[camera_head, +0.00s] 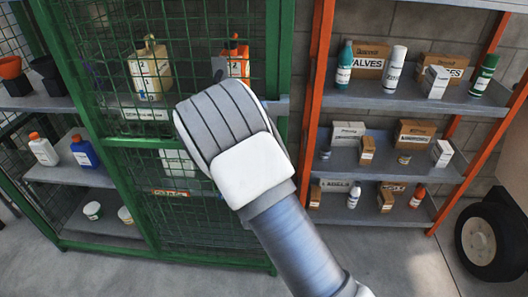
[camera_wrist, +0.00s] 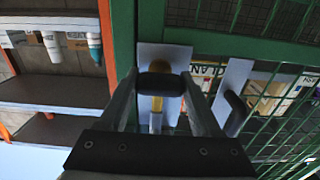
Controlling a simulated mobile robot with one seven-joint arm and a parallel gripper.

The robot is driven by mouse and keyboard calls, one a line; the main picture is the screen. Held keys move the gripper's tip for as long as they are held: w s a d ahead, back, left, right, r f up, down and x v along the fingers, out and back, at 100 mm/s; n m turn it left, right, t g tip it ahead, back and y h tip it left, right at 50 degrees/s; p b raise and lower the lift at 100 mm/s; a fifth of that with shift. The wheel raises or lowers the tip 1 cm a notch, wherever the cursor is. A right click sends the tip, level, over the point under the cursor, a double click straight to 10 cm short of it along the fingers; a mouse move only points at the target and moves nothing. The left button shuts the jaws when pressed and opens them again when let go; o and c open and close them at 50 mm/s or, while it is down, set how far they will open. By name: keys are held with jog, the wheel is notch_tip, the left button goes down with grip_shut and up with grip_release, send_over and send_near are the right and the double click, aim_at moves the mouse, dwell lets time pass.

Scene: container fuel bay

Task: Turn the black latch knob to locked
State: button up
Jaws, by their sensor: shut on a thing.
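The black latch knob (camera_wrist: 160,84) is in the middle of the wrist view, on a pale grey plate (camera_wrist: 150,55) fixed to a green frame post (camera_wrist: 124,35). My gripper (camera_wrist: 160,96) has one finger on each side of the knob and is shut on it. A yellow strip shows just below the knob; I cannot tell whether it is part of the knob. The green mesh cage door (camera_head: 150,143) is in the head view. There, my wrist hides the knob and my fingers. The knob's turn angle is hard to judge.
A black handle (camera_wrist: 236,107) on a grey plate stands right of my fingers in the wrist view; it also shows left of my wrist in the head view (camera_head: 219,70). An orange shelf rack (camera_head: 313,75) with bottles and boxes stands to the right. A tyre (camera_head: 478,240) is at lower right.

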jog(key=o, duration=1.4)
jog(key=shift+s, duration=0.1)
jog(key=s, duration=1.7)
jog(key=shift+s+a, duration=0.15)
jog(key=shift+a, duration=0.15)
